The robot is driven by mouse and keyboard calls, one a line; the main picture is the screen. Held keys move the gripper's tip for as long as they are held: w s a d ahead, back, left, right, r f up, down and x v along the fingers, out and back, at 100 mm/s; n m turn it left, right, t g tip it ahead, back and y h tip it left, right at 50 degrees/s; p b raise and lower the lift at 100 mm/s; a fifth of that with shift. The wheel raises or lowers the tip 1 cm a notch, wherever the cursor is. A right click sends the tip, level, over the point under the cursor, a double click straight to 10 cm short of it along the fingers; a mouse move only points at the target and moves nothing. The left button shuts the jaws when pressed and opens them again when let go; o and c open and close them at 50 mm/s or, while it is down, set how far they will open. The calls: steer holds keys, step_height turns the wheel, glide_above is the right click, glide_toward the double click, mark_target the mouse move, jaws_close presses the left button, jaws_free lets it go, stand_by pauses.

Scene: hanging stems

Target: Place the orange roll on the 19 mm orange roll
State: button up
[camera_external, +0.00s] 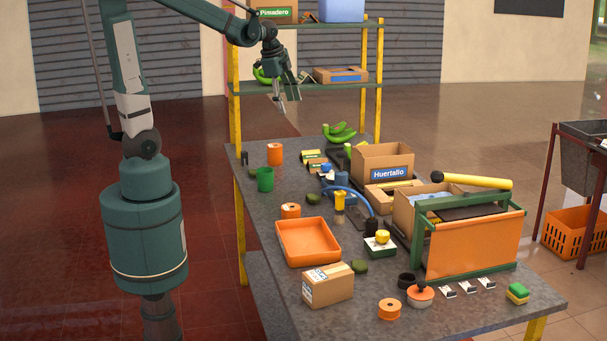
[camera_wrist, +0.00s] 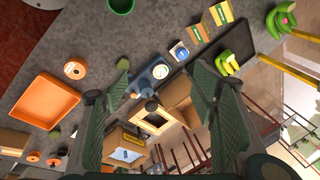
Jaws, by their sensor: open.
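Three orange roll-like items show in the external view. A taller orange cylinder (camera_external: 275,154) stands at the table's far left. An orange roll with a pale top (camera_external: 291,211) stands behind the orange tray and also shows in the wrist view (camera_wrist: 75,69). An orange spool-like roll (camera_external: 389,309) lies near the front edge. I cannot read which is 19 mm. My gripper (camera_external: 282,104) hangs high above the far part of the table, apart from all rolls. In the wrist view its two fingers (camera_wrist: 160,72) are spread with nothing held between them.
A green cup (camera_external: 265,180) stands near the left edge. An orange tray (camera_external: 308,241), a cardboard box (camera_external: 328,285) and an orange-sided rack (camera_external: 470,243) crowd the table. A shelf (camera_external: 307,87) rises behind my gripper. Small bare patches lie around the rolls.

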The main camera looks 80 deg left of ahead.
steer(key=s+d+n+t, duration=0.2)
steer(key=s+d+n, duration=0.2)
steer(key=s+d, duration=0.3)
steer(key=s+d+n+t+h, duration=0.1)
steer(key=s+d+n, duration=0.3)
steer(key=s+d, duration=0.4)
steer(key=d+t, duration=0.1)
steer(key=d, duration=0.6)
steer(key=shift+d+r, duration=0.3)
steer(key=shift+r, duration=0.1)
steer(key=shift+f, duration=0.1)
